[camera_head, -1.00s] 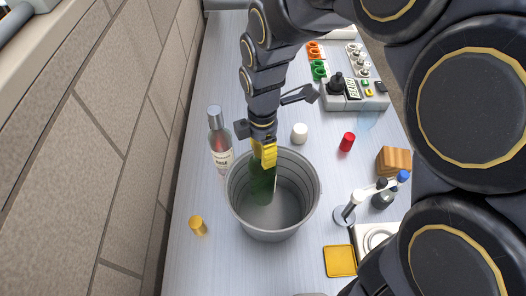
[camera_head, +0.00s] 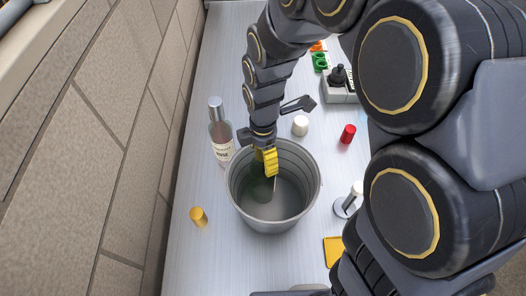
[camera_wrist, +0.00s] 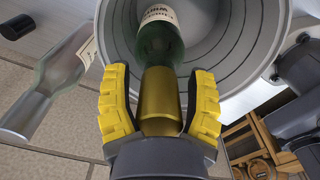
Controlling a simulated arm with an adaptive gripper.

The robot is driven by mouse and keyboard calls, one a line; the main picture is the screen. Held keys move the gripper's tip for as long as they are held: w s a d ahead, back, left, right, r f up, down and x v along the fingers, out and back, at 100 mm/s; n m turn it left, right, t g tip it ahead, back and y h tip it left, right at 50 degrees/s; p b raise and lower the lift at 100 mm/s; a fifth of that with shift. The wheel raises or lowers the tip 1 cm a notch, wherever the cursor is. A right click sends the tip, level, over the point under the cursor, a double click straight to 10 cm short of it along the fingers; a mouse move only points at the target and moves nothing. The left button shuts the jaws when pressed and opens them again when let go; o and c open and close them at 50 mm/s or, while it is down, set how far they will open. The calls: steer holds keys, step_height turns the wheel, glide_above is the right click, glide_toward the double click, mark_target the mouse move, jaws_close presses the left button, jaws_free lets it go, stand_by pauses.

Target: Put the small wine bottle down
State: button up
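The small wine bottle is green with a gold neck and a pale label; in the wrist view (camera_wrist: 160,88) its neck lies between my fingers and its body reaches down into the grey metal bucket (camera_wrist: 230,70). In the head view the bottle (camera_head: 261,190) is a dim green shape inside the bucket (camera_head: 232,200), mostly hidden by my gripper and the rim. My gripper (camera_head: 268,160) is at the bucket's far inner side. In the wrist view its yellow fingers (camera_wrist: 160,106) are spread, with a gap on each side of the neck. The bottle's contact with the bucket floor is hidden.
A clear bottle with a grey cap (camera_head: 220,140) stands close left of the bucket. A gold cap (camera_head: 198,217), a white cap (camera_head: 300,125) and a red cap (camera_head: 347,134) are on the table. A white-topped device (camera_head: 350,200) stands to the right.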

steer(key=shift+r, duration=0.1)
step_height(320, 180, up, 12)
steer(key=s+d+m+g, duration=0.1)
steer(key=s+d+m, duration=0.3)
steer(key=s+m, duration=0.5)
steer(key=s+d+m, duration=0.5)
steer(key=s+m, duration=0.5)
steer(key=m, duration=0.3)
steer(key=shift+m+g, duration=0.3)
steer(key=shift+g, duration=0.1)
steer(key=o, duration=0.3)
steer(key=shift+r, duration=0.1)
steer(key=shift+r, duration=0.15)
